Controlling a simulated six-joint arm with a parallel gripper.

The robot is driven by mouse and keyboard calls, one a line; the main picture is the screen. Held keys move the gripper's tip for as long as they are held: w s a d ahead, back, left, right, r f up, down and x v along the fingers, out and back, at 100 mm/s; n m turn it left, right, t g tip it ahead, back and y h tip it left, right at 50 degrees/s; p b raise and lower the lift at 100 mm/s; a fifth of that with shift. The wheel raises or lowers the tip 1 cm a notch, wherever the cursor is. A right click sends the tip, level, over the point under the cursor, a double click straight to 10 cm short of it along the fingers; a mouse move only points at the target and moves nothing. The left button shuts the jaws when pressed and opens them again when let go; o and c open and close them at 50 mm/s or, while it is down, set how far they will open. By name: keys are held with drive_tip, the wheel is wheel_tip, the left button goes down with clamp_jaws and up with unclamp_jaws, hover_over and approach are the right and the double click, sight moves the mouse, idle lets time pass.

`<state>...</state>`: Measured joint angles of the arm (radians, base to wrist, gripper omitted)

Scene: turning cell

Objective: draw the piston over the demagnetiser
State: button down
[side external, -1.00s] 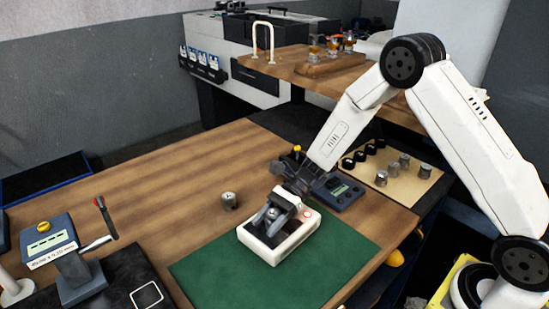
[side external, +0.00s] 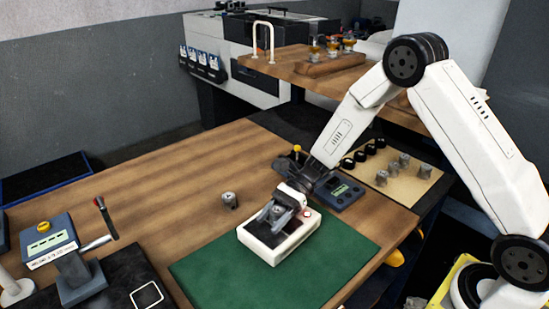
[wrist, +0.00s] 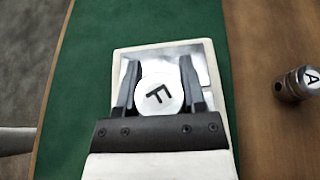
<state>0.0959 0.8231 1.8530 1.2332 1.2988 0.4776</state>
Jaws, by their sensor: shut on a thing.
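The piston (wrist: 160,93) is a round metal piece with a white top marked F, seen in the wrist view. My gripper (wrist: 158,76) is shut on it, with one finger on each side. The demagnetiser (side external: 268,249) is a white box with a red button on its top, standing on a green mat. It also shows in the wrist view (wrist: 121,49), with a shiny metal top plate under the piston. In the side view my gripper (side external: 277,214) is low over that plate. I cannot tell whether the piston touches it.
Another piston (side external: 229,200), marked A in the wrist view (wrist: 300,83), stands on the wooden bench left of the demagnetiser. A dark device with a display (side external: 340,191) is behind it. A beige board (side external: 384,184) holds several parts. The green mat (side external: 215,277) has free room.

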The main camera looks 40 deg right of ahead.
sight(257, 237)
drive_tip(key=shift+a, duration=0.2)
drive_tip(key=shift+a+f, duration=0.1)
drive_tip(key=shift+a, duration=0.25)
drive_tip(key=shift+a, duration=0.3)
drive_tip(key=shift+a, duration=0.3)
drive_tip(key=shift+a, duration=0.25)
drive_tip(key=shift+a, duration=0.4)
drive_tip(key=shift+a, duration=0.25)
drive_tip(key=shift+a, duration=0.35)
drive_tip(key=shift+d, duration=0.1)
idle(0.4)
